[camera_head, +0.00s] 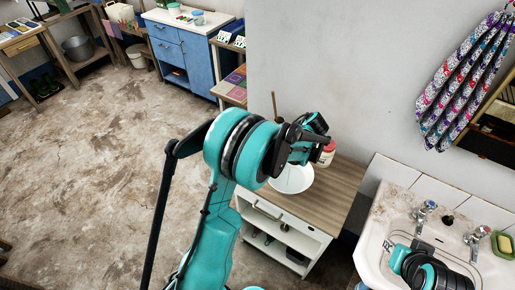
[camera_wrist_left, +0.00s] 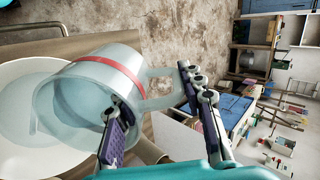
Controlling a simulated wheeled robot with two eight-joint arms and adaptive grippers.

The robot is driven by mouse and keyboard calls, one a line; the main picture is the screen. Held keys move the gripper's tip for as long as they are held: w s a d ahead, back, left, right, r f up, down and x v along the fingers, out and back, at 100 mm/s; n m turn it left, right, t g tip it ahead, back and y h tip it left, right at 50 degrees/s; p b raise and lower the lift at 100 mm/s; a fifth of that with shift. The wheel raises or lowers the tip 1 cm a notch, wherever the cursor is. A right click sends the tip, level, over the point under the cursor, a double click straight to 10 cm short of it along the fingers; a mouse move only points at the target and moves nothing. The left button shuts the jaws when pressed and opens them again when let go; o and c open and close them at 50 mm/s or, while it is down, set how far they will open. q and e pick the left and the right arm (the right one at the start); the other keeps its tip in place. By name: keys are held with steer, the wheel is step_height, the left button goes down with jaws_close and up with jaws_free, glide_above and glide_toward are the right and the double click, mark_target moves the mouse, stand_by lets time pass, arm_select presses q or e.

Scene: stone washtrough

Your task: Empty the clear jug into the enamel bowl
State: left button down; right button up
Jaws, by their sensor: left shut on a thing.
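The clear jug (camera_wrist_left: 95,78), with a red band, is in my left gripper (camera_wrist_left: 160,112) in the left wrist view. One finger overlaps the jug wall and the other is beyond the handle (camera_wrist_left: 160,88), so the gripper is shut on the handle. The jug is tilted, its mouth towards the white enamel bowl (camera_wrist_left: 35,162). Pale bluish liquid shows in the bowl.
The floor at the left is mostly clear.

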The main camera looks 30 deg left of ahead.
arm_select(q)
steer(key=shift+d, duration=0.1)
steer(key=shift+d+y+b, duration=0.2)
steer(key=shift+y+b, duration=0.2)
steer(key=shift+w+d+r, duration=0.1)
steer(key=shift+d+r, duration=0.05)
steer(key=shift+d+y+b, duration=0.1)
steer(key=shift+y+b, duration=0.2)
steer(key=shift+b, duration=0.05)
stand_by(0.6)
steer(key=shift+d+y+b, duration=0.3)
steer(key=shift+b, duration=0.15)
steer(key=shift+d+r, duration=0.1)
stand_by(0.9)
